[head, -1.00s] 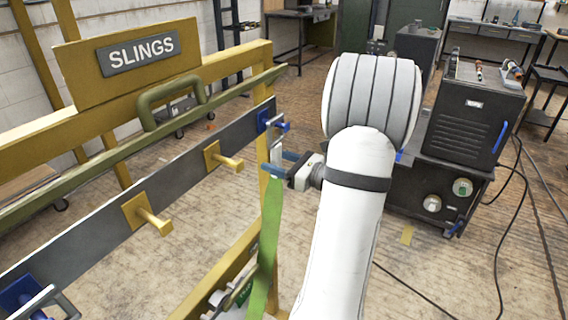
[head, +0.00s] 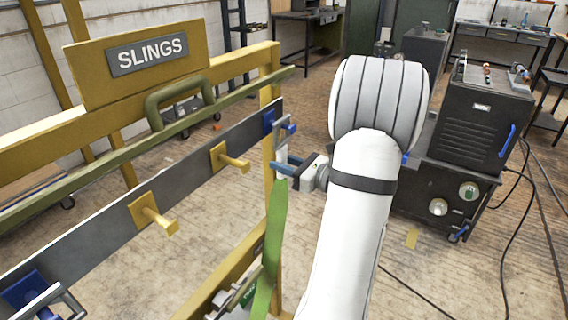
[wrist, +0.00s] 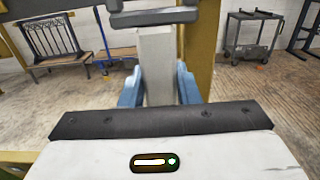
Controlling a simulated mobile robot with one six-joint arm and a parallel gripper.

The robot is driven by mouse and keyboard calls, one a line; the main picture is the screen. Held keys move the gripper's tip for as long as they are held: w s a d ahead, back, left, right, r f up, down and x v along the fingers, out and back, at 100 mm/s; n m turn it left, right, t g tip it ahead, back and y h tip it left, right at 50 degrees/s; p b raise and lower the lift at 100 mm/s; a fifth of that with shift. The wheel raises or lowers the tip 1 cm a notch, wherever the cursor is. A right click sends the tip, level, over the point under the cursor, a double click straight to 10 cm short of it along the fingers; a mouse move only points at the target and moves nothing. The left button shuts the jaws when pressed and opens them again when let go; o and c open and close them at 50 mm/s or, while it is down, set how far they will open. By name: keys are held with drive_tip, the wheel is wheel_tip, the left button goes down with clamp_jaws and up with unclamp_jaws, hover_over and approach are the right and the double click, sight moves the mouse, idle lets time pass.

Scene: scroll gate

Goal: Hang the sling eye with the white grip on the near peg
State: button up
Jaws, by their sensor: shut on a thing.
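My gripper (head: 290,165) is shut on the white grip (wrist: 157,65); its blue fingers stand on both sides of the grip in the wrist view. The grey sling eye (head: 283,138) is above the grip, close to the blue peg at the rack's far end (head: 289,127). I cannot tell whether the eye is around that peg or in front of it. The green sling (head: 268,250) hangs below my gripper. Two yellow pegs (head: 235,163) (head: 160,221) on the dark rail are bare. The nearest blue peg (head: 28,296), lower left, has a metal eye (head: 62,302) at it.
The yellow rack carries a SLINGS sign (head: 148,53) and a green rail with a handle (head: 180,100). A yellow post (head: 268,185) stands behind the sling. A black welding machine (head: 480,125) with cables stands to the right. Floor between them is open.

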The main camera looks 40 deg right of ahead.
drive_tip(key=shift+r, duration=0.15)
drive_tip(key=shift+r+p, duration=0.7)
drive_tip(key=v, duration=0.7)
drive_tip(key=shift+p, duration=0.3)
idle(0.7)
drive_tip(key=shift+s, duration=0.1)
drive_tip(key=v, duration=0.5)
drive_tip(key=shift+p, duration=0.35)
idle(0.7)
